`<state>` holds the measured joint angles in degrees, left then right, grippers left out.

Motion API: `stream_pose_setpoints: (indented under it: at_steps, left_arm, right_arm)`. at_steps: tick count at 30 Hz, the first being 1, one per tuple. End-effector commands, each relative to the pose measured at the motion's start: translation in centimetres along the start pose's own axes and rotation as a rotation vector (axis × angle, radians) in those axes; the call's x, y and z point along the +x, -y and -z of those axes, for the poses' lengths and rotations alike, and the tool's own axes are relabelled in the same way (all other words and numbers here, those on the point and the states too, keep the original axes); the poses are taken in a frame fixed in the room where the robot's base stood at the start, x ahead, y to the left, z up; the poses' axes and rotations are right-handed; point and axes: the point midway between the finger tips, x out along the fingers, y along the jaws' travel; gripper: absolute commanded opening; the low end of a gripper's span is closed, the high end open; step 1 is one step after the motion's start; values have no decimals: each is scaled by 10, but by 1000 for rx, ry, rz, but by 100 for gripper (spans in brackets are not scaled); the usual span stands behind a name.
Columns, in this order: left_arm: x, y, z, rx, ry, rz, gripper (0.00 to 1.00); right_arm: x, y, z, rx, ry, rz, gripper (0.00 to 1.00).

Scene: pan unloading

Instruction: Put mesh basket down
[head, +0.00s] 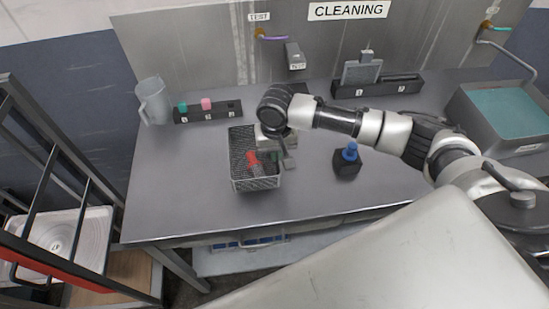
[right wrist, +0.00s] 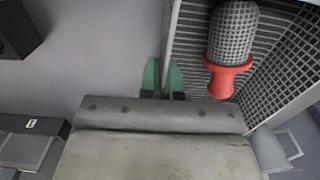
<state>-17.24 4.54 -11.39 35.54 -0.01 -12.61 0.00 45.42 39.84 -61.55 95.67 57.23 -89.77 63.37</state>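The grey mesh basket (head: 241,146) is at the middle of the steel table, upright; I cannot tell if its base touches the tabletop. My right gripper (head: 283,156) is at the basket's right wall. In the right wrist view, its green fingertips (right wrist: 163,78) stand close together on either side of the wall of the mesh basket (right wrist: 285,85), pinching it. A red-collared item (right wrist: 232,75) with a grey body lies inside; its red part (head: 254,160) shows in the head view. My left gripper is not in view.
A black block with a blue top (head: 347,160) stands right of the basket. Behind are a clear jug (head: 153,101), a black rack with green and pink pieces (head: 222,112), and another black holder (head: 400,87). A sink (head: 480,115) is at right. The table's left front is clear.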

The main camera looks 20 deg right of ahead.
Motion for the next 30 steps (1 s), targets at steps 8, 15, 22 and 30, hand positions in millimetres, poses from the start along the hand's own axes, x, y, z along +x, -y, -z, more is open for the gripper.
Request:
stream_pose_setpoints:
  at_steps: [8,15,22,30]
  left_arm:
    - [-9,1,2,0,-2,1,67]
    - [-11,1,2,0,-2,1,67]
    - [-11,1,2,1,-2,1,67]
    - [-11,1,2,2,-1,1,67]
  right_arm:
    - [26,5,-1,1,1,-3,0]
    - [43,5,0,-1,-2,1,0]
    - [44,5,-1,-1,-1,1,0]
    - [46,5,-1,-1,-1,-1,28]
